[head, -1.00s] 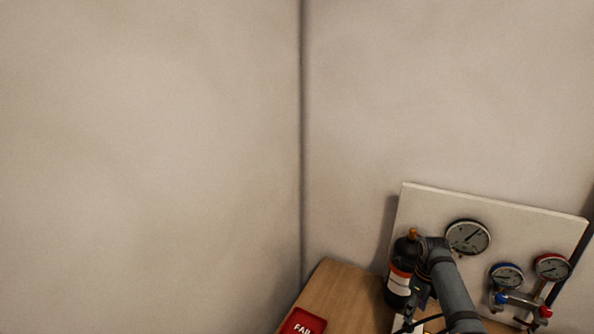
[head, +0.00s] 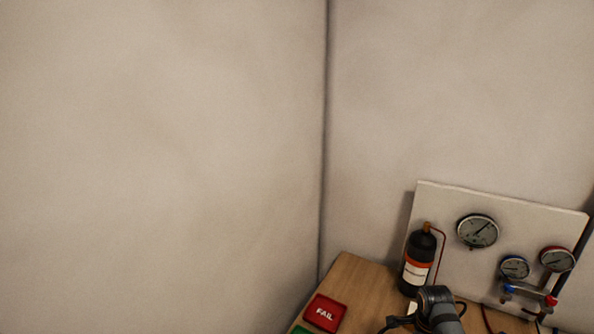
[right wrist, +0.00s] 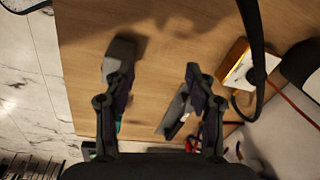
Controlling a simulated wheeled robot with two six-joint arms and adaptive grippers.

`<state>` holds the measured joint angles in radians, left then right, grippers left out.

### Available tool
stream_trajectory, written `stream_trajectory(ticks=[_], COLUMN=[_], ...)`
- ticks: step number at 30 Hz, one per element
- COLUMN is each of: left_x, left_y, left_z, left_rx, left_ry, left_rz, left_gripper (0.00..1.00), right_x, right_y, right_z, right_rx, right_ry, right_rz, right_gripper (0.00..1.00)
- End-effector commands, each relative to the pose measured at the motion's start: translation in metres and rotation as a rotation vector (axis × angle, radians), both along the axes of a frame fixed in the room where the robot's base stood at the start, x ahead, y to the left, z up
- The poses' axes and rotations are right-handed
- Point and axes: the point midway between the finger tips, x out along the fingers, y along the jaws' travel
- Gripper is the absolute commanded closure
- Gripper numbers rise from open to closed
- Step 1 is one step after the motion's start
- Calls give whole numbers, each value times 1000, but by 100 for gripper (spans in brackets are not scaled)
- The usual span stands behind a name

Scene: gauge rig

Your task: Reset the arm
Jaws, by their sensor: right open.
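My right arm shows in the head view as a grey link at the bottom edge, in front of the wooden bench (head: 365,282); its gripper is not clear there. In the right wrist view my right gripper (right wrist: 158,78) is open above the wooden surface, its two dark fingers well apart. I see nothing held between them. A small grey piece (right wrist: 176,112) lies near the right finger; I cannot tell what it is. My left gripper is in neither view.
A black bottle (head: 418,262) stands before a white panel with a large gauge (head: 477,231). A blue gauge (head: 514,267) and a red gauge (head: 556,259) sit on a manifold. A red FAIL tray (head: 325,312) lies at the bench's left. Hoses cross the wrist view's right side.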

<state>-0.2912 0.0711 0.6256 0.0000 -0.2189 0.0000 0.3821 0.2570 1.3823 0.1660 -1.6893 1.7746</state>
Motion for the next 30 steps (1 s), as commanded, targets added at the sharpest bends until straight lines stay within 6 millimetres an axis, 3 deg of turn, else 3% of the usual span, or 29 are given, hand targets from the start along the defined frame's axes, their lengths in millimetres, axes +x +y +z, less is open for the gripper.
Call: stream_trajectory(ticks=[7, 12, 15, 28, 30], left_x=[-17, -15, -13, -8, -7], left_y=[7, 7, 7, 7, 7], left_z=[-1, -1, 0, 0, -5], left_rx=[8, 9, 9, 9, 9], left_ry=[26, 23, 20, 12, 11], left_rz=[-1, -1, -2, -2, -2], left_gripper=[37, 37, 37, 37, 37], right_x=[-79, -134, -158, -231, -224], right_y=[40, 64, 73, 93, 90], right_z=[-22, -12, -3, 45, 19], right_rx=[-94, -176, -217, -376, -365], right_ry=[-13, -24, -27, -18, -10], right_rz=[683, 1140, 1329, 1892, 1885], right_gripper=[44, 44, 44, 44, 44])
